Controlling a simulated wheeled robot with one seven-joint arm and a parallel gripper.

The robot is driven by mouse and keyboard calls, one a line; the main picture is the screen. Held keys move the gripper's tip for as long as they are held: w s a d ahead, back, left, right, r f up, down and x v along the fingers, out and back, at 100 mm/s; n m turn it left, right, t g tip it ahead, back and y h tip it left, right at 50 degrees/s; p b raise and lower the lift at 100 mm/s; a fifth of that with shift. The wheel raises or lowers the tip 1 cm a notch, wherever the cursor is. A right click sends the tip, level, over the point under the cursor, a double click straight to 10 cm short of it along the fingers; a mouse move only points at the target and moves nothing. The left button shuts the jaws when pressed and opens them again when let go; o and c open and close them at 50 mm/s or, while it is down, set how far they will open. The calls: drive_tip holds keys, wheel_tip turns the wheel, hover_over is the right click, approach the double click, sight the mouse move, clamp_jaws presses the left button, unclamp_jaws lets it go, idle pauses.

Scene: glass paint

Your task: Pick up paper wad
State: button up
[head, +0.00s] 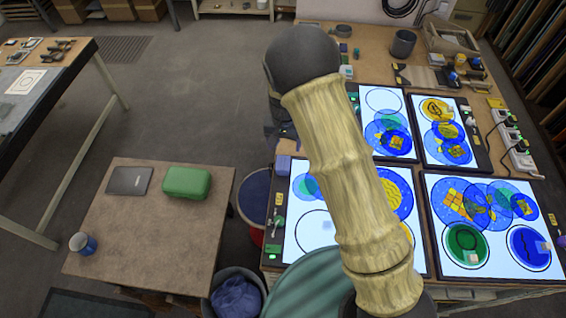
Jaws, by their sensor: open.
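I cannot make out a paper wad for certain in the head view. A small pale lump (470,121) shows by the upper right light panel, too small to identify. My gripper does not show. My pale, ribbed arm crosses the right half of the view and hides part of the bench and panels behind it.
A workbench (432,78) at right holds several lit panels with coloured glass discs, such as the lower right panel (500,262). Floor behind is clear.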

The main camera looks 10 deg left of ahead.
sight(283, 160)
drive_tip(key=shift+f, duration=1.4)
drive_tip(key=shift+p, duration=0.3)
drive_tip(key=shift+s+f+p, duration=0.15)
drive_tip(key=shift+f+p, duration=0.4)
drive_tip(key=shift+f, duration=0.05)
drive_tip(key=shift+s+f+p, duration=0.1)
drive_tip(key=shift+f+p, duration=0.7)
drive_tip(key=shift+f, duration=1.2)
drive_tip(key=shift+c, duration=0.2)
drive_tip(key=c, duration=1.1)
